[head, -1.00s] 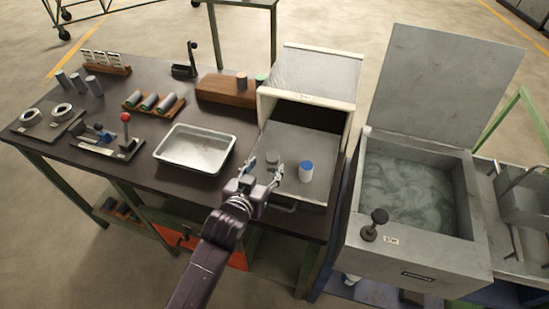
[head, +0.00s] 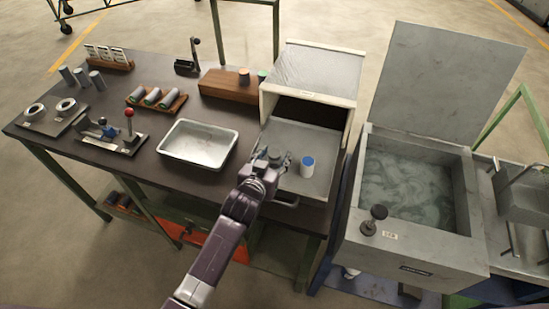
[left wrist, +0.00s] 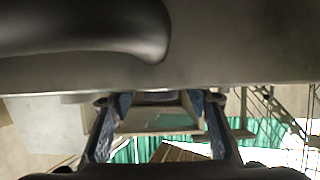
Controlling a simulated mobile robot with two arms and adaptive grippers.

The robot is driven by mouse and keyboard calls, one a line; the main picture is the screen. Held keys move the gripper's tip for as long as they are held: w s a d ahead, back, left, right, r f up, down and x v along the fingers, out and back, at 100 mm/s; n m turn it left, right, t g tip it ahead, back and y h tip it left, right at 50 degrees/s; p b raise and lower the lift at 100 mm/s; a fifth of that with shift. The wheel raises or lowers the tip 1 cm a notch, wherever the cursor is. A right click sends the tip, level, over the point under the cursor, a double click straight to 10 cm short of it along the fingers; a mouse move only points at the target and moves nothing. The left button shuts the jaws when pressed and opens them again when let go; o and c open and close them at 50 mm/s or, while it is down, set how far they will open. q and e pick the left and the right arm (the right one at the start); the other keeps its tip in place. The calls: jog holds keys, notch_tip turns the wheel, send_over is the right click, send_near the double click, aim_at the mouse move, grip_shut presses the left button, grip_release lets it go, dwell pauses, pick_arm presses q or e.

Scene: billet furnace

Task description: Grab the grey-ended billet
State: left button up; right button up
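My left gripper (head: 268,158) is over the grey pull-out plate (head: 318,139) in front of the open furnace box, left of a blue-topped billet (head: 307,166) that stands upright. The short grey-ended billet is at the fingertips; the fingers hide most of it, and I cannot make out its outline clearly. In the left wrist view the two blue-padded fingers (left wrist: 160,98) stand apart, with a wide gap between them. A grey plate edge crosses close in front there, and I cannot tell whether the pads touch the billet. My right gripper is not in view.
A metal tray (head: 198,145) sits just left of the plate. A wooden block (head: 226,86) stands behind it. A handle (head: 287,201) sticks out at the plate's front. The quench tank (head: 408,190) with its raised lid (head: 445,85) is on the right.

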pick_arm(q)
grip_shut()
jog(key=shift+w+r, duration=0.1)
jog(key=shift+r, duration=0.05)
jog(key=shift+r, duration=0.15)
